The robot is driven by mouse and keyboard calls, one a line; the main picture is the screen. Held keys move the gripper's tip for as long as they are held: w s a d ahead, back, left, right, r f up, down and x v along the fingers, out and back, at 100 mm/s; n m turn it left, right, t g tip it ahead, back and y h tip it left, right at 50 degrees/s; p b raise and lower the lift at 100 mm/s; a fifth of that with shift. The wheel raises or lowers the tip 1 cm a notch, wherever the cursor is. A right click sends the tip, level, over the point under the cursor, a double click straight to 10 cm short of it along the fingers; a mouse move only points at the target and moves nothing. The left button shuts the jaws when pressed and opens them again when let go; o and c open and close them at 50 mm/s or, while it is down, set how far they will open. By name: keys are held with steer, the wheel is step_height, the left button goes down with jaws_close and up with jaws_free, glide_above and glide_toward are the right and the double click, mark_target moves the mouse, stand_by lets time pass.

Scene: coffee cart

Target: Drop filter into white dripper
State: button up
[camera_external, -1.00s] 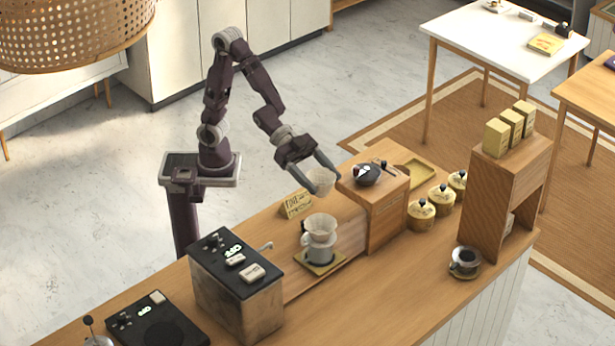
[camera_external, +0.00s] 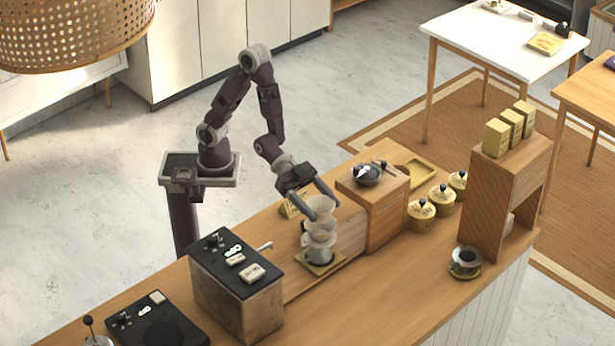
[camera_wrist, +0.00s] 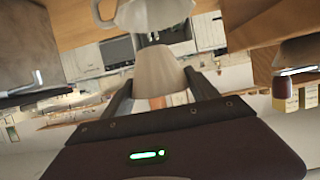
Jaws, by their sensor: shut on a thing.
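My gripper (camera_external: 321,211) is shut on a pale paper filter (camera_external: 320,207). The filter also shows between the fingers in the wrist view (camera_wrist: 158,75). The white dripper (camera_external: 319,229) stands on a stand with a yellowish base (camera_external: 320,262) on the counter. The held filter is directly above the dripper in the external view. Whether they touch is hard to tell from this angle. In the wrist view the dripper (camera_wrist: 150,15) is partly cut off at the top edge, just beyond the filter.
A wooden box (camera_external: 375,225) with a dark bowl (camera_external: 367,175) on top stands close to the right of the dripper. A dark-topped machine (camera_external: 236,290) stands to the left. A small sign (camera_external: 291,205) is behind the dripper. Clear counter lies in front.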

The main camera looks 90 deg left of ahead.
steer(key=o, duration=1.4)
steer(key=shift+s+a+r, duration=1)
steer(key=shift+a+r, duration=0.05)
step_height(320, 180, up, 6)
